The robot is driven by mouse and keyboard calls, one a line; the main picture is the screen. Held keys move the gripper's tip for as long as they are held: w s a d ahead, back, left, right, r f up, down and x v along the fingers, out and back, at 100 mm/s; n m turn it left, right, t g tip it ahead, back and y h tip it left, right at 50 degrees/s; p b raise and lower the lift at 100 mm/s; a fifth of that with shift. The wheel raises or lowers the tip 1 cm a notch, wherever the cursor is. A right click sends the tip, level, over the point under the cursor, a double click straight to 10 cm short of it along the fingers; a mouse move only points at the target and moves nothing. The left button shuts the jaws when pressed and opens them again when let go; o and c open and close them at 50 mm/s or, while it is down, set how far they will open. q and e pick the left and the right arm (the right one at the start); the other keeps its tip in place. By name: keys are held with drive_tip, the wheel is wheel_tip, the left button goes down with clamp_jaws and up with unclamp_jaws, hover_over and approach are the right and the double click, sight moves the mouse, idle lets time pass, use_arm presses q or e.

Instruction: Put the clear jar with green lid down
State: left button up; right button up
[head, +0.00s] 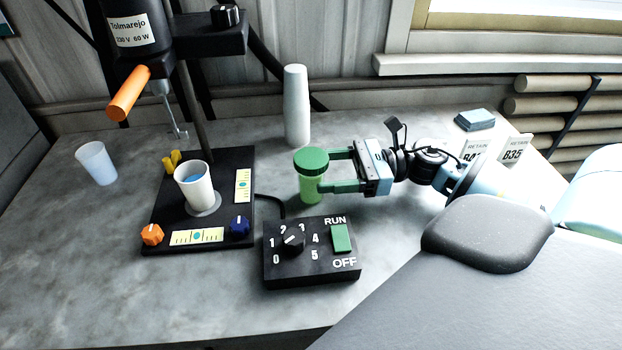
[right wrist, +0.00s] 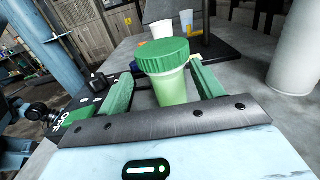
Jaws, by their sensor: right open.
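The jar with a green lid (head: 311,176) stands upright on the grey table behind the control box. Its body looks pale green and see-through. My right gripper (head: 335,170) reaches in from the right, with its two green fingers open around the jar. The right wrist view shows the jar (right wrist: 164,75) between the open fingers, with a gap visible on its left side. Whether the right finger touches it I cannot tell. My left gripper is not in view.
A black control box (head: 310,252) with a dial sits just in front of the jar. A disperser stand (head: 160,225) holding a white cup (head: 194,186) is to the left. A tall white cylinder (head: 296,105) stands behind. A translucent cup (head: 97,163) is far left. Label cards (head: 513,150) stand right.

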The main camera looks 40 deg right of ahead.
sight(302, 170)
drive_tip(key=shift+w+a+r, duration=0.15)
drive_tip(key=shift+w+a, duration=0.15)
drive_tip(key=shift+a, duration=0.05)
drive_tip(key=p+x, duration=0.1)
drive_tip(key=x, duration=0.2)
drive_tip(key=shift+w+d+r, duration=0.1)
drive_tip(key=shift+w, duration=0.15)
drive_tip(key=shift+w+a+p, duration=0.25)
drive_tip(key=shift+a+p, duration=0.05)
drive_tip(key=shift+a, duration=0.15)
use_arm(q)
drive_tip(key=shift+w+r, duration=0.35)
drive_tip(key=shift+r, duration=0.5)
use_arm(e)
drive_tip(key=shift+a, duration=0.1)
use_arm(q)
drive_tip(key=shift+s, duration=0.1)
use_arm(e)
drive_tip(key=shift+c, duration=1)
drive_tip(key=c, duration=1)
